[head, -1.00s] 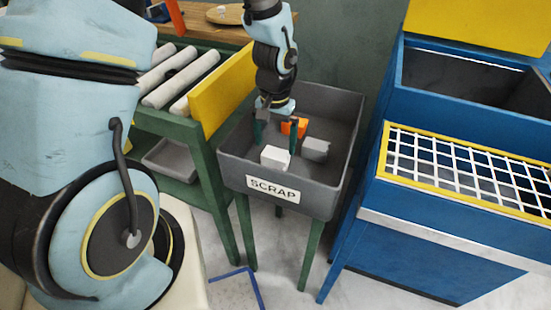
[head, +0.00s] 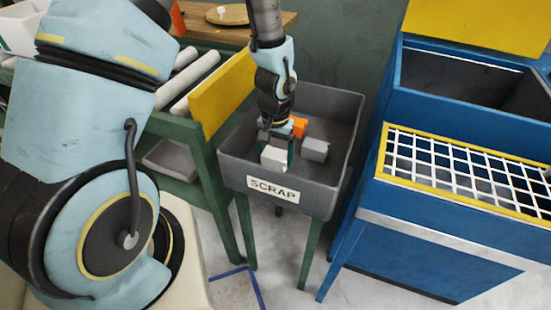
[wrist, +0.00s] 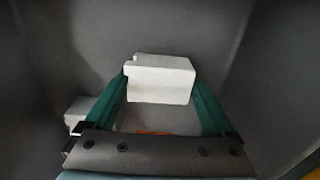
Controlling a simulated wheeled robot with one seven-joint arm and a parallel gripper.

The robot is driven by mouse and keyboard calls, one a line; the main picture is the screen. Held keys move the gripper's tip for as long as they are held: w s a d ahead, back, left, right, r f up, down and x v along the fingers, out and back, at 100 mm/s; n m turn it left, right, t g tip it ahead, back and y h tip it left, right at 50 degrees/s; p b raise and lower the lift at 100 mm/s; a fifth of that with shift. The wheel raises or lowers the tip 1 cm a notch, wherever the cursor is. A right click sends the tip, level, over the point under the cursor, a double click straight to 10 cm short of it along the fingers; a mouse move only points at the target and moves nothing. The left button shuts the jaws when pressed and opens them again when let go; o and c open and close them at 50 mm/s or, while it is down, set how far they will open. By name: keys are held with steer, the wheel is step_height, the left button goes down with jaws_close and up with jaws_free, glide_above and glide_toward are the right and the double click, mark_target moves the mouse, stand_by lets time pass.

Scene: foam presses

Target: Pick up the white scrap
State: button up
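The white scrap (head: 274,158) is a small white block at the front left of the grey scrap bin (head: 233,171). My gripper (head: 276,149) is lowered to it inside the bin. In the wrist view the white scrap (wrist: 160,79) fills the space between the two green fingertips, one at its left side and one at its right. I cannot tell whether the fingers press on it or stand just clear. The scrap's underside is hidden.
A grey block (head: 315,149) lies right of the scrap in the bin, and an orange block (head: 299,126) lies behind. The bin walls surround my gripper. A yellow panel (head: 222,93) stands on the left, and a blue press (head: 440,232) on the right.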

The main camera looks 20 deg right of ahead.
steer(key=c, duration=0.6)
steer(key=shift+r, duration=0.15)
steer(key=shift+c, duration=0.2)
